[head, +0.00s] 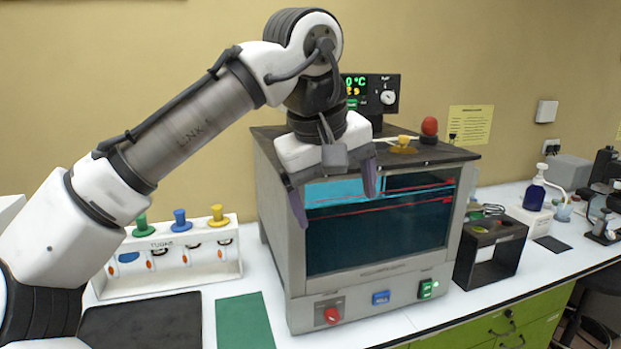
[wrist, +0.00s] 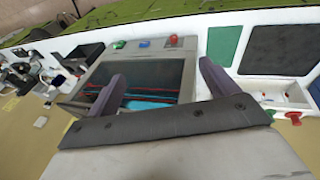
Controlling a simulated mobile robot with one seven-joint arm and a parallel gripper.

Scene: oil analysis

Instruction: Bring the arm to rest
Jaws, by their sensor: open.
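My gripper (head: 334,200) hangs from the raised, bent arm in front of the upper part of a grey box-shaped machine with a dark glass front (head: 345,240). Its two purple-grey fingers point down and stand well apart, with nothing between them. In the wrist view, the gripper (wrist: 163,92) also shows its two fingers spread apart and empty, with the machine's glass front (wrist: 145,80) behind them. Whether the fingers touch the machine cannot be told.
A white rack (head: 178,262) with coloured knobs stands left of the machine. A black mat (head: 140,322) and green mat (head: 245,322) lie in front. A black box (head: 490,250) stands to the right. A yellow funnel-like piece (head: 404,144) and red ball (head: 429,126) sit on the machine.

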